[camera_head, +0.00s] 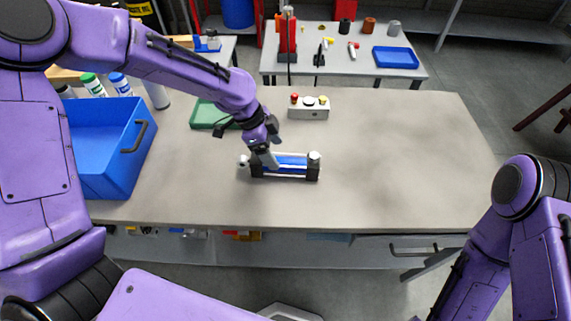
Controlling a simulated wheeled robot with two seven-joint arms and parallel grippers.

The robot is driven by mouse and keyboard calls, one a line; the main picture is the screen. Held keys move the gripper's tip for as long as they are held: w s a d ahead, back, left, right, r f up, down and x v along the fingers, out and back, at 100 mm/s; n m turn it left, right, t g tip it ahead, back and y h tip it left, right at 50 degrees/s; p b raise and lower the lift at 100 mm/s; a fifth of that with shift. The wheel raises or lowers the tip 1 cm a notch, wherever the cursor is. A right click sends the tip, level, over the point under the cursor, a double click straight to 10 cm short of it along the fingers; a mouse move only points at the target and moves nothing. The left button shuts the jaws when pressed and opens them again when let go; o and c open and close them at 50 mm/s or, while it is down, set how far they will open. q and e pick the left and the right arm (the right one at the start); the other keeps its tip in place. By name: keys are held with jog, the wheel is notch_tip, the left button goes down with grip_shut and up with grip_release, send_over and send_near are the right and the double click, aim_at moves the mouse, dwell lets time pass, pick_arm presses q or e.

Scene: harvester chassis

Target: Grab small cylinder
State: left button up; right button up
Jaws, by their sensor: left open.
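A small chassis (291,163) with a blue middle, pale rails and dark end blocks lies on the grey workbench (400,160). A small whitish cylinder-like piece (314,156) sits at its right end. Another small pale piece (243,160) shows at its left end. I cannot tell which one is the task's small cylinder. My left gripper (266,160) reaches down over the left part of the chassis, open, with its fingers partly blending into it. Whether it touches anything is unclear. My right arm is at the lower right; its gripper is out of view.
A blue bin (110,150) stands at the bench's left, with bottles (120,84) behind it. A green tray (206,114) and a grey button box (308,107) lie behind the chassis. The bench's right side is clear. A second table (340,70) stands behind.

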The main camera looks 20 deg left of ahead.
aim_at(283, 159)
pick_arm(q)
jog(key=x, duration=0.2)
jog(key=p+x, duration=0.1)
jog(key=x, duration=0.2)
jog(key=w+p+x, duration=0.1)
jog(key=x, duration=0.1)
jog(key=shift+f, duration=0.3)
jog(key=shift+w+d+f, duration=0.1)
jog(key=shift+w+f, duration=0.05)
jog(key=shift+f, duration=0.2)
grip_shut()
jog(key=shift+r, duration=0.15)
